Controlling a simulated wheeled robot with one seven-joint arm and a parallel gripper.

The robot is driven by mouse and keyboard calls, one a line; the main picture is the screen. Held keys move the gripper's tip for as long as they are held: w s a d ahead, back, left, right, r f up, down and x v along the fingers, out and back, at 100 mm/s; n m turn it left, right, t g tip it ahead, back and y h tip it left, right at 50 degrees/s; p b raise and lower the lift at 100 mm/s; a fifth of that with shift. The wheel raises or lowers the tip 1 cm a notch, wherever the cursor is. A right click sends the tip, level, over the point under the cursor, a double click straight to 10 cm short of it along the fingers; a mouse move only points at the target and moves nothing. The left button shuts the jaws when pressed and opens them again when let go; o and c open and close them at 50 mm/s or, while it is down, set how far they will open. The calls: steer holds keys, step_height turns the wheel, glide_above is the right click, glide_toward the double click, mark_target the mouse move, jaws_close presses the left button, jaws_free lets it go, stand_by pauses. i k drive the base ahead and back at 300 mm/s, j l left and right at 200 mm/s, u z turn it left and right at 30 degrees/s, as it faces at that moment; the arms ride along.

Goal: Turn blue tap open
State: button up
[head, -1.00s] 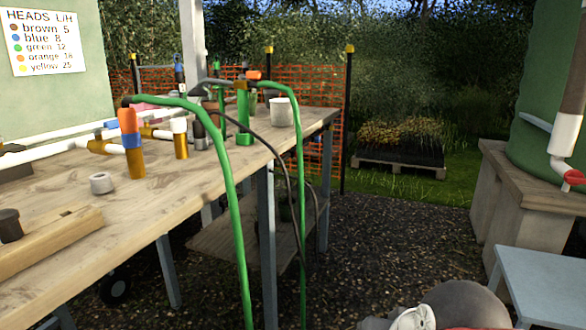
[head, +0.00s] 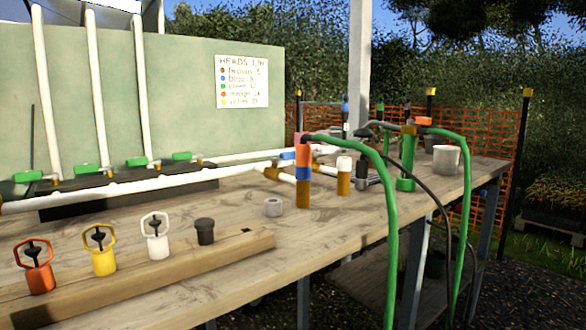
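A small blue piece (head: 288,155), which looks like a tap handle, sits on the white pipe at the middle of the bench. It is partly beside an upright fitting with an orange top (head: 304,150) and a blue band (head: 303,173) on a brass-coloured base. I cannot tell whether the blue tap is open or shut. Another small blue piece (head: 345,107) shows farther back. My gripper is not in view.
The wooden bench (head: 330,225) carries white pipes with several green taps (head: 137,162). Red, yellow and white sprinkler heads (head: 155,235) stand on a wooden block. A green hose (head: 388,240) hangs over the front edge.

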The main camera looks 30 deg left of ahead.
mark_target(291, 155)
steer(key=u, duration=1.3)
